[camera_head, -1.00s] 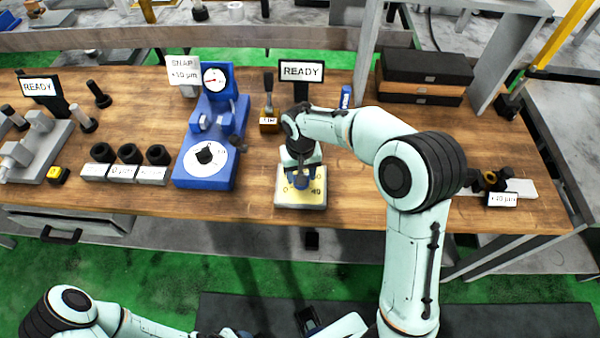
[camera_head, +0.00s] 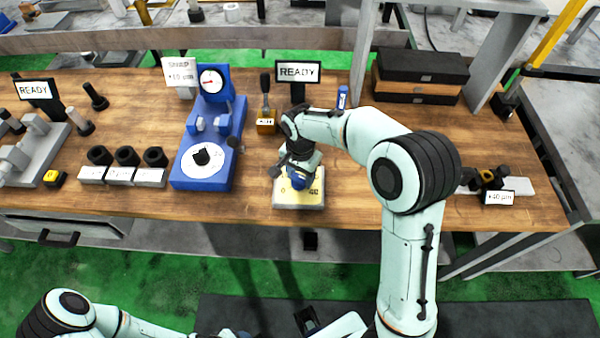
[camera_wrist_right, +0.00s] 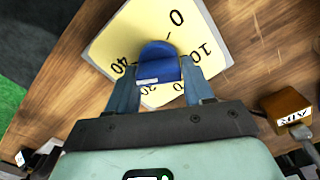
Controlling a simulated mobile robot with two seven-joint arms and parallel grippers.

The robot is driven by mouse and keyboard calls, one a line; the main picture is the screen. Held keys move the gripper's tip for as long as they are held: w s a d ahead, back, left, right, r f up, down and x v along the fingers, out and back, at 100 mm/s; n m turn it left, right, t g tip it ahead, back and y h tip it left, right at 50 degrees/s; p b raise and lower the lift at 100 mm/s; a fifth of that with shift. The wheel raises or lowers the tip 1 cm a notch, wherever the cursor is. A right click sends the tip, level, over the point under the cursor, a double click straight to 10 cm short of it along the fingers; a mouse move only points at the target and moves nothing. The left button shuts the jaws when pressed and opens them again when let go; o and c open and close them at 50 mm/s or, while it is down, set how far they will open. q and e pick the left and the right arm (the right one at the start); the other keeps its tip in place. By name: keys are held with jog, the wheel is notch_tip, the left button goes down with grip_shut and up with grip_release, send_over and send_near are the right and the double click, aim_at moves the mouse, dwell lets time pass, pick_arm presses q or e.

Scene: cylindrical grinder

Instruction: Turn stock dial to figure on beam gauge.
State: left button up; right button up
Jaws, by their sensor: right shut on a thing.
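The yellow dial plate (camera_head: 313,199) with figures round its edge sits at the bench front; the wrist view shows 0, 10 and 40 on it (camera_wrist_right: 128,40). Its blue knob (camera_wrist_right: 158,62) stands between the fingers of my right gripper (camera_wrist_right: 160,88), which is shut on it. The knob also shows in the head view (camera_head: 298,181), partly hidden by the gripper. The figure the knob points to is unclear. A blue gauge (camera_head: 205,178) with a round needle face (camera_head: 212,80) stands to the left, beside a sign (camera_head: 181,73) reading SNAP +10 µm. My left gripper is not clearly seen.
A READY sign (camera_head: 298,72) and a wooden block (camera_head: 266,124) stand behind the dial. Dark cases (camera_head: 420,75) lie at the back right. A small card with a µm figure (camera_head: 499,198) is at the right. Black knobbed parts (camera_head: 127,156) stand at the left.

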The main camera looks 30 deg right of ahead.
jog(key=shift+m, duration=0.3)
jog(key=o, duration=1)
jog(key=shift+r, duration=0.15)
pick_arm(q)
jog(key=shift+w+r+p, duration=0.3)
jog(key=shift+r+p, duration=0.1)
jog(key=shift+r, duration=0.1)
jog(key=shift+w+r+p, duration=0.25)
jog(key=shift+r+p, duration=0.15)
jog(key=shift+r, duration=0.1)
pick_arm(e)
notch_tip(320, 180, up, 13)
jog(key=shift+r, duration=0.1)
pick_arm(q)
jog(key=shift+s, duration=0.15)
pick_arm(e)
jog(key=shift+s, duration=0.1)
